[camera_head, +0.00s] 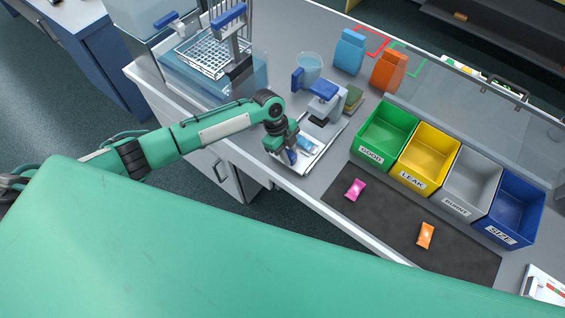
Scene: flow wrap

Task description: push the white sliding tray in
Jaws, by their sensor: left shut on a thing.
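The white sliding tray (318,150) sticks out toward the front edge of the counter, below a small grey press with a blue lever (323,90). A light blue packet (305,142) seems to lie on it. My left gripper (290,154) is at the front end of the tray, pointing down. It is shut, apparently on the tray's front end by a small blue part; the fingers hide the exact contact. My right gripper is out of view.
Green, yellow, grey and blue bins (427,163) stand to the right. A dark mat (390,222) in front of them holds a pink packet (355,188) and an orange packet (426,236). A clear tank (215,75) stands left of the press; blue and orange pouches (349,52) stand behind.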

